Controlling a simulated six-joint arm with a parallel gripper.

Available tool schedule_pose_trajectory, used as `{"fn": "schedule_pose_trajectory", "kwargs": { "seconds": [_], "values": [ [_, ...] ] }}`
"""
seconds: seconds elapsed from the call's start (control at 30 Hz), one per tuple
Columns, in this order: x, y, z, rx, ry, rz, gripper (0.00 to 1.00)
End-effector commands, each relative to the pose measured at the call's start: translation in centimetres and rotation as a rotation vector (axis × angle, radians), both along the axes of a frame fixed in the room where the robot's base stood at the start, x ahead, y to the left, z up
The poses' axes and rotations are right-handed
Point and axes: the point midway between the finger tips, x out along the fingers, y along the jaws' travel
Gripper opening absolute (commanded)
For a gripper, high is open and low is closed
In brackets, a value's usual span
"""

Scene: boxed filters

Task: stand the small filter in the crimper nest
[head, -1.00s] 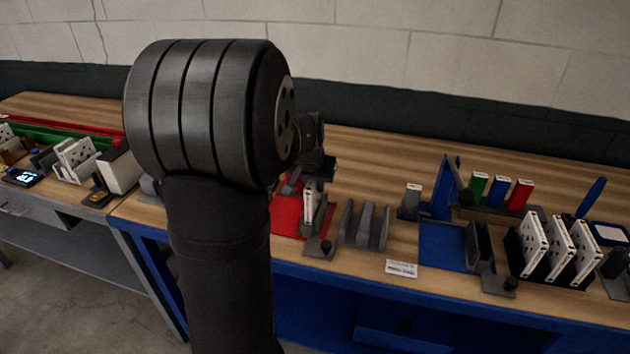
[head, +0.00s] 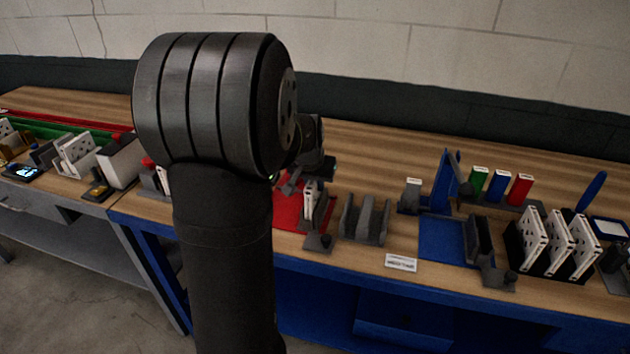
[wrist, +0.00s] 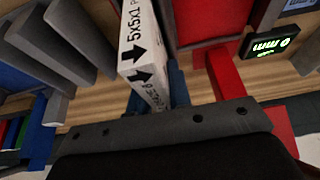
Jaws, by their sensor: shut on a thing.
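The small filter (wrist: 147,65) is a narrow white box with black arrows and "5x5x1" print in the wrist view. My gripper (wrist: 155,92) is shut on it, with the blue-grey fingers on either side. In the head view the filter (head: 311,193) shows upright in a dark grey holder by the red station (head: 288,213), with my gripper (head: 300,183) just above, partly hidden behind my arm. The filter's lower end is hidden, so I cannot tell whether it is seated. No part is clearly marked as the crimper nest.
A grey slotted block (head: 364,221) stands just right of the red station. Further right are a blue station (head: 441,243) and several white filters in a black rack (head: 535,262). A small lit display (wrist: 270,42) stands close by. Bare wood lies behind the stations.

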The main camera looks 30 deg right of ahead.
Motion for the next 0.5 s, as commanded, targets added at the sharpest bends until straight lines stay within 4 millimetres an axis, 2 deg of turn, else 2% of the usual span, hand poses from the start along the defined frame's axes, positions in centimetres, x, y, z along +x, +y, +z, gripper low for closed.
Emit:
{"fn": "schedule_pose_trajectory", "kwargs": {
  "seconds": [0.5],
  "values": [
    [0.0,0.0,-1.3,0.0,0.0,0.0,0.0]
  ]
}}
